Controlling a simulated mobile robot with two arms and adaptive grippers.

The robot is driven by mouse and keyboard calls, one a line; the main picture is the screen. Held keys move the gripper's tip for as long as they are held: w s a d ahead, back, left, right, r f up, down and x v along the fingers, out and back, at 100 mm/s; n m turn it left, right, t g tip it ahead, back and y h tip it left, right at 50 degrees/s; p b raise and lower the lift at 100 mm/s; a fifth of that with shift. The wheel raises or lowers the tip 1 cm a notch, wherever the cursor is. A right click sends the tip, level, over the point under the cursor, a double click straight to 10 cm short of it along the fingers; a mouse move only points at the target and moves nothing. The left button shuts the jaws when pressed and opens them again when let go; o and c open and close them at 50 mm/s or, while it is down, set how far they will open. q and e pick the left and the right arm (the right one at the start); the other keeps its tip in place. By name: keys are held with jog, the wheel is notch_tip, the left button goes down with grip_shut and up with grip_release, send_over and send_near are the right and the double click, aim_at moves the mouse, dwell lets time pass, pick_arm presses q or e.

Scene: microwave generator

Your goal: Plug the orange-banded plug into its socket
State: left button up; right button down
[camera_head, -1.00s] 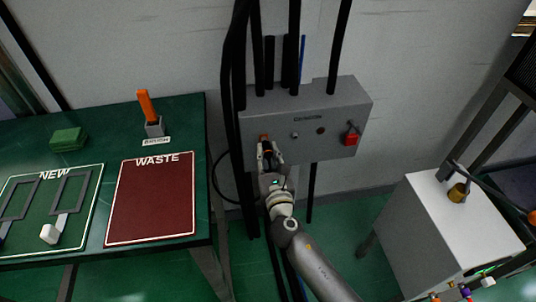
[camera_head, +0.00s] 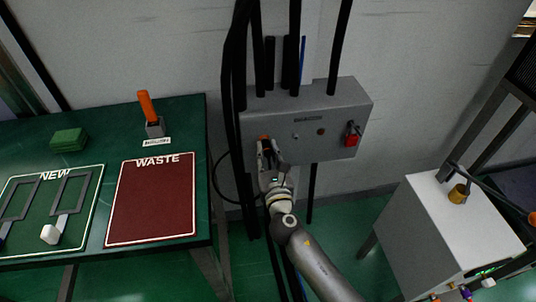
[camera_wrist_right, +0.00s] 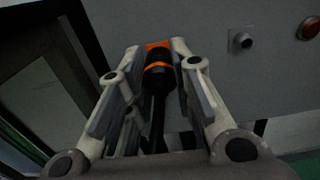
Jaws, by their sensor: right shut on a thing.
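The orange-banded plug (camera_wrist_right: 158,78) is black with an orange band, and a black cable runs down from it in the right wrist view. My right gripper (camera_head: 268,150) is shut on it at the lower left of the grey wall box (camera_head: 335,112). In the wrist view the fingers (camera_wrist_right: 163,80) lie on both sides of the plug. An orange piece (camera_wrist_right: 157,45) shows just beyond the plug, against the box face. The gripper and plug hide the socket opening, and I cannot tell whether the plug is seated. My left gripper is not in view.
The box carries a small knob (camera_head: 295,135), a brown button (camera_head: 321,131) and a red switch or lock (camera_head: 352,134). Black cables (camera_head: 240,100) run down beside it. A green table (camera_head: 110,125) stands left, a white cabinet (camera_head: 440,215) right.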

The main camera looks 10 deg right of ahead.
jog(key=shift+w, duration=0.5)
jog(key=c, duration=1.2)
grip_release()
jog(key=shift+s, duration=0.1)
